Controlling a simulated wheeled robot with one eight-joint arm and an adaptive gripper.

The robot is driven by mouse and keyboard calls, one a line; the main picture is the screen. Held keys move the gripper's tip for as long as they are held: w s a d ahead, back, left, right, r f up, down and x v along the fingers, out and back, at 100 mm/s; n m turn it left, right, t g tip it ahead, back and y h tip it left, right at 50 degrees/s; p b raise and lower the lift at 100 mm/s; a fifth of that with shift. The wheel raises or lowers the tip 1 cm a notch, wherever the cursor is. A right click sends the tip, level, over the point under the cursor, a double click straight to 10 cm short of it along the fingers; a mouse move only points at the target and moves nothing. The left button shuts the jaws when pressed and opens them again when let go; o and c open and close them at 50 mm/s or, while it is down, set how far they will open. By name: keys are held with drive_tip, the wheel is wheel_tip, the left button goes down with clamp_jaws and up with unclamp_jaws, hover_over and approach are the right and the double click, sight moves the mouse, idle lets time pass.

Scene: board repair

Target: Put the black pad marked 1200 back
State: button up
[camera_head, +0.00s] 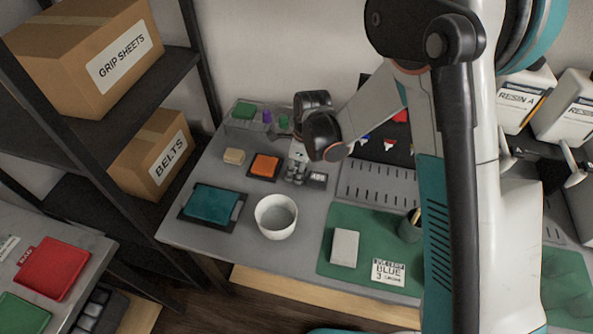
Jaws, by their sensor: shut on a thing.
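My gripper (297,174) is low over the back middle of the grey bench, just right of the orange pad. It is shut on a small dark pad (318,178) with a pale marking, which shows at the right of the fingers. The marking is too small to read surely as 1200. The fingers hide part of the pad, and I cannot tell whether it touches the bench.
An orange pad (265,165) in a black tray and a tan block (234,156) lie left of the gripper. A teal pad (211,202) and white bowl (262,226) are nearer. A green mat (333,276) bears a grey block (345,247) and card (389,271).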

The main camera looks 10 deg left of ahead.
drive_tip(key=shift+f, duration=0.15)
drive_tip(key=o, duration=1.1)
wheel_tip(320, 180, up, 12)
drive_tip(key=d+p, duration=0.2)
drive_tip(key=p, duration=0.2)
drive_tip(key=shift+s, duration=0.2)
drive_tip(key=shift+a, duration=0.1)
